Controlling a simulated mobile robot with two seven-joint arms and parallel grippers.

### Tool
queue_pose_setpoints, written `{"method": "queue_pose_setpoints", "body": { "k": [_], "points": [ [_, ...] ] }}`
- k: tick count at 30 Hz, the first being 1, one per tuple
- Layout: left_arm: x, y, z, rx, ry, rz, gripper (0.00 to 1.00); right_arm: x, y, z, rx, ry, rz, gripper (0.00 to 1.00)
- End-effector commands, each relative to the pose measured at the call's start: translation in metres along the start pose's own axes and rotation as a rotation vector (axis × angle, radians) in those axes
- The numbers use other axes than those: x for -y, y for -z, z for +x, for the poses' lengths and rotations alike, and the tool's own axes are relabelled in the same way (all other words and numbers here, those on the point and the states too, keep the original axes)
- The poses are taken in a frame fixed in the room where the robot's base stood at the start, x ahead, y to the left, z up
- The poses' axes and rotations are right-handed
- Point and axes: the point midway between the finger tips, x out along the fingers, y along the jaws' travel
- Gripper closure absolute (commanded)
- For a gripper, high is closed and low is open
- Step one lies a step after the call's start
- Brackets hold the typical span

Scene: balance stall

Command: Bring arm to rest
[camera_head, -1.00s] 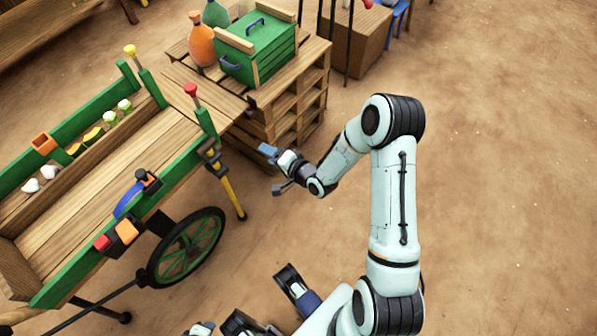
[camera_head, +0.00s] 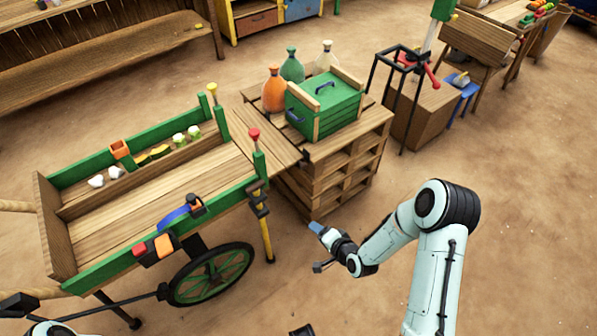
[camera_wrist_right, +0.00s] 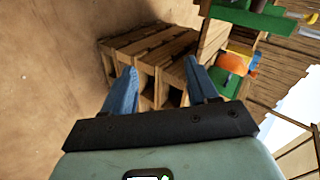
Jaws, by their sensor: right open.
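My right gripper (camera_head: 316,248) is open, with nothing between its fingers in the head view. It hangs over the ground in front of the pallet stack (camera_head: 345,170), to the right of the cart (camera_head: 150,190). In the right wrist view its two blue fingers (camera_wrist_right: 160,68) are spread apart, and the wooden pallets (camera_wrist_right: 150,50) show beyond them. The right arm is bent, with its elbow at the lower right of the head view. Pale and dark parts of mine show at the lower left edge; I cannot make out my left gripper there.
A green crate (camera_head: 325,105) and an orange bottle (camera_head: 273,90), a green bottle (camera_head: 292,66) and a pale bottle (camera_head: 327,58) stand on the pallets. The cart wheel (camera_head: 211,275) is left of my right gripper. Open sandy ground lies at the right.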

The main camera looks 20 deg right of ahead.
Motion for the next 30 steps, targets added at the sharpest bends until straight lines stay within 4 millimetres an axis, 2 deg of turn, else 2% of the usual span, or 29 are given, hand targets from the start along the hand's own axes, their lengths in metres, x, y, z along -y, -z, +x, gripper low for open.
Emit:
{"method": "queue_pose_setpoints", "body": {
  "k": [5, 8, 11, 15, 18, 21, 25, 30],
  "points": [
    [0.0, 0.0, -0.001, 0.002, 0.0, 0.0, 0.57, 0.0, -0.001, 0.0, 0.002, -0.003, -0.002, 0.42],
    [-0.005, -0.006, -0.011, 0.023, -0.004, 0.005, 0.57, -0.007, -0.017, -0.006, 0.044, -0.056, -0.035, 0.42],
    [-0.014, -0.02, -0.032, 0.074, -0.012, 0.015, 0.57, -0.024, -0.057, -0.023, 0.158, -0.182, -0.126, 0.42],
    [-0.031, -0.045, -0.068, 0.17, -0.025, 0.034, 0.57, -0.055, -0.125, -0.07, 0.407, -0.382, -0.307, 0.42],
    [-0.041, -0.058, -0.091, 0.229, -0.033, 0.047, 0.57, -0.07, -0.162, -0.111, 0.591, -0.483, -0.426, 0.42],
    [-0.049, -0.066, -0.107, 0.271, -0.039, 0.058, 0.57, -0.078, -0.185, -0.145, 0.738, -0.544, -0.51, 0.42],
    [-0.053, -0.072, -0.116, 0.3, -0.043, 0.065, 0.57, -0.084, -0.199, -0.169, 0.841, -0.577, -0.567, 0.42],
    [-0.052, -0.075, -0.115, 0.306, -0.042, 0.065, 0.57, -0.088, -0.202, -0.172, 0.859, -0.582, -0.577, 0.42]
  ]
}}
